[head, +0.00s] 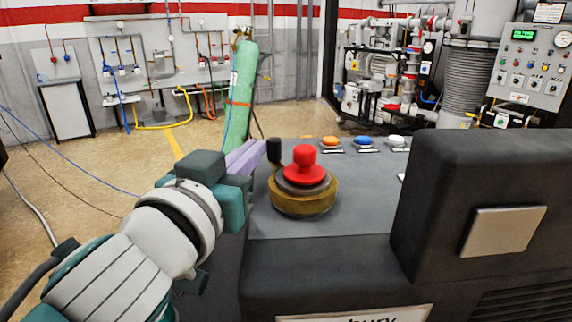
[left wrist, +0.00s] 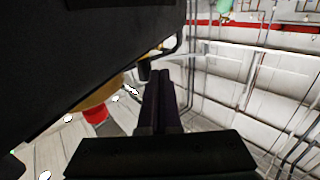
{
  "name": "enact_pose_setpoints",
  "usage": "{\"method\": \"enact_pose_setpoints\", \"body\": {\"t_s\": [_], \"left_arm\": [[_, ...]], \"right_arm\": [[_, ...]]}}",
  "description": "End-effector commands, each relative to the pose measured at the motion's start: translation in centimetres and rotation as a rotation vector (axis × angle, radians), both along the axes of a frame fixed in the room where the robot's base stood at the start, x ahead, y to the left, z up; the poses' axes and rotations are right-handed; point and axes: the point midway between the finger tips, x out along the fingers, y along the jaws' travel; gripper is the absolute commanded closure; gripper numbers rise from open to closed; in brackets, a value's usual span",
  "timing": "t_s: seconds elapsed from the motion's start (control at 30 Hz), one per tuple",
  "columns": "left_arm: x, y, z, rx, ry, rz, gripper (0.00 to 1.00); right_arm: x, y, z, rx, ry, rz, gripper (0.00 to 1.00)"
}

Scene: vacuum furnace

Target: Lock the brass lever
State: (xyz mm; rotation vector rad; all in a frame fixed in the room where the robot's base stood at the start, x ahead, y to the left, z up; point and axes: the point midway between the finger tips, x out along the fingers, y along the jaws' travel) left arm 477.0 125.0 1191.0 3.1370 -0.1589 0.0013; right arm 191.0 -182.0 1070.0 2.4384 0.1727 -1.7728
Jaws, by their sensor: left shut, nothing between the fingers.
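The brass lever (head: 303,200) is a round brass collar on the grey console, with a dark upright handle (head: 274,152) at its back left. A red knob (head: 305,163) stands in its middle. My left gripper (head: 259,152) comes in from the left with its purple fingers shut and empty. The fingertips are just left of the dark handle; I cannot tell whether they touch it. In the left wrist view the shut fingers (left wrist: 160,78) point toward the dark handle (left wrist: 145,72), with the brass collar (left wrist: 100,97) and red knob (left wrist: 95,114) to the left. My right gripper is not in view.
Orange (head: 330,142), blue (head: 367,142) and white (head: 396,141) buttons sit behind the lever. A raised dark housing (head: 490,205) bounds the console on the right. A green gas cylinder (head: 241,85) stands beyond. The space left of the console is open floor.

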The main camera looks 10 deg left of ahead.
Motion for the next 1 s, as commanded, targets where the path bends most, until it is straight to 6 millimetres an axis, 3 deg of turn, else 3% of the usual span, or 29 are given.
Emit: {"method": "enact_pose_setpoints", "body": {"t_s": [0.6,1.0], "left_arm": [[1.8,-0.7,0.1,0.005,0.000,-0.351,1.00],[1.8,-1.1,0.0,0.000,0.000,-0.415,1.00]], "right_arm": [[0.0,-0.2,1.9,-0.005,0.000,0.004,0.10],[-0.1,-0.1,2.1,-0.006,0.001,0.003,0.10]]}}
